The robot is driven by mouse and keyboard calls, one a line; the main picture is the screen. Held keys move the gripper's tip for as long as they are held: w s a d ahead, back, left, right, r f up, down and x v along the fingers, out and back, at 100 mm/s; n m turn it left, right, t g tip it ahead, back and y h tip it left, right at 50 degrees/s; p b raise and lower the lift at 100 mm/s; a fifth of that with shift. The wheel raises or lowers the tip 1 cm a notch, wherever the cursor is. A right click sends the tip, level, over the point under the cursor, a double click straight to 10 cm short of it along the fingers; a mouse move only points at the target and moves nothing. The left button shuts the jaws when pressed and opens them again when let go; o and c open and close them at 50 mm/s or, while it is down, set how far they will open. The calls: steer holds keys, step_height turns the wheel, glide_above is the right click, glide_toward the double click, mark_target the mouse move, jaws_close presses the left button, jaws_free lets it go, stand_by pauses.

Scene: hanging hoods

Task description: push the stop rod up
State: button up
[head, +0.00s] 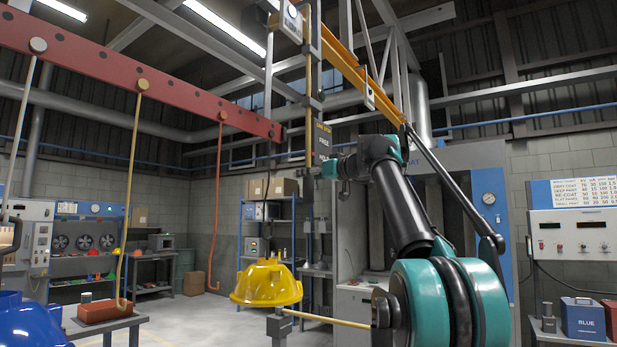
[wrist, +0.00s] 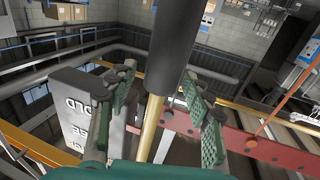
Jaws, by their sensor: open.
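The stop rod is a thin brass rod (head: 308,140) hanging upright beside a grey sign whose lettering reads FREE and HOLD (head: 323,140). In the wrist view the brass rod (wrist: 150,125) runs into a thick black sleeve (wrist: 176,50). My gripper (head: 322,169) is at the rod, just below the sign. In the wrist view my gripper (wrist: 158,82) is open, with one green-padded finger on each side of the rod. Gaps show between the pads and the rod. I cannot tell whether the palm touches it.
A red beam (head: 110,75) with hanging hooks comes in from the left. A yellow rail (head: 350,65) runs above my arm. A yellow hood (head: 266,284) hangs at lower middle, and a blue hood (head: 30,320) is at lower left. Open floor lies behind.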

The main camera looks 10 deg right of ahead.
steer(key=v, duration=1.2)
